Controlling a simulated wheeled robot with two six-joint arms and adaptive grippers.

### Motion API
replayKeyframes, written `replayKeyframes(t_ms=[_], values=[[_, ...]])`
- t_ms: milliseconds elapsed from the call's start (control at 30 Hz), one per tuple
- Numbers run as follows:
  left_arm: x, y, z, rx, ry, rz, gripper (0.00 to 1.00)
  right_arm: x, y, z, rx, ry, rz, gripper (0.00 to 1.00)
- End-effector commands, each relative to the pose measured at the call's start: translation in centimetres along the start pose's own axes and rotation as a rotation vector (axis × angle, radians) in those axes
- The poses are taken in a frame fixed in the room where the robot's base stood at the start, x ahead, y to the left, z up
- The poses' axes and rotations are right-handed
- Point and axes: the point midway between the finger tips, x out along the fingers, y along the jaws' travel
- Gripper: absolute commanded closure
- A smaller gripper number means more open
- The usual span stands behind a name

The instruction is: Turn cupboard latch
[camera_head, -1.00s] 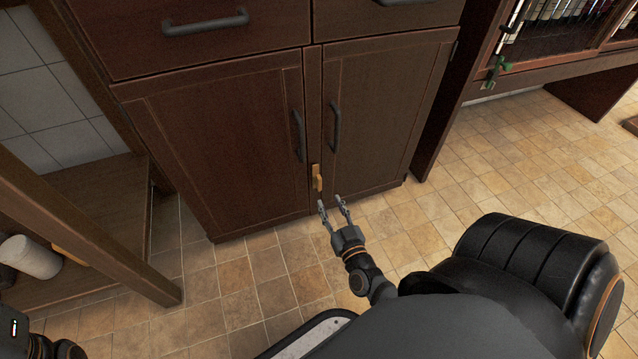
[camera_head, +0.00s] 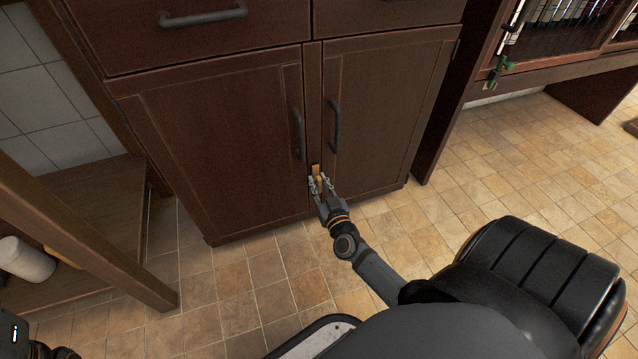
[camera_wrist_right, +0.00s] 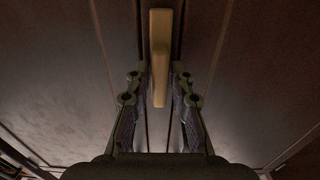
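The cupboard latch (camera_head: 316,169) is a small light wooden bar, upright on the strip between the two lower cupboard doors. In the right wrist view the latch (camera_wrist_right: 160,55) runs vertically, its lower end between the fingers. My right gripper (camera_head: 321,183) is at the latch; its fingers (camera_wrist_right: 160,90) are open, one on each side, with a visible gap to the bar. The left door (camera_head: 225,140) and right door (camera_head: 385,110) are shut. At the lower left edge, only a part of my left arm shows; its gripper is out of view.
Dark vertical handles (camera_head: 298,134) and (camera_head: 335,126) sit above the latch on the doors. A wooden shelf unit (camera_head: 95,215) with a white cylinder (camera_head: 25,260) stands at left. Tiled floor (camera_head: 500,170) is clear at right.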

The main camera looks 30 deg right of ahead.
Motion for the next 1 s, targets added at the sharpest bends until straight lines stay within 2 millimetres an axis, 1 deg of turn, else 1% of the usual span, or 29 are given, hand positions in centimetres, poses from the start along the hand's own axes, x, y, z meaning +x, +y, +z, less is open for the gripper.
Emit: replayKeyframes(t_ms=[33, 100, 133, 367, 567, 767, 1000], values=[[0.0, 0.0, 0.0, 0.0, 0.0, 0.0, 0.6, 0.0, 0.0, 0.0, 0.0, 0.0, 0.0, 0.89], [0.0, 0.0, 0.0, 0.0, 0.0, 0.0, 0.6, 0.0, 0.0, 0.0, 0.0, 0.0, 0.0, 0.99], [0.0, 0.0, 0.0, 0.0, 0.0, 0.0, 0.6, 0.0, 0.0, 0.0, 0.0, 0.0, 0.0, 1.0], [0.0, 0.0, 0.0, -0.001, 0.0, 0.0, 0.6, 0.0, 0.0, 0.0, 0.007, 0.0, 0.0, 1.0], [0.3, -0.1, 0.0, -0.001, 0.0, -0.002, 0.6, 0.0, 0.0, -0.1, 0.069, 0.0, 0.0, 1.0], [0.9, -0.2, -0.1, -0.004, 0.001, -0.005, 0.6, -0.1, 0.2, -0.1, 0.206, -0.001, 0.0, 1.0], [1.5, -0.4, -0.2, -0.007, 0.003, -0.009, 0.6, -0.1, 0.4, 0.0, 0.43, 0.0, 0.0, 1.0]])
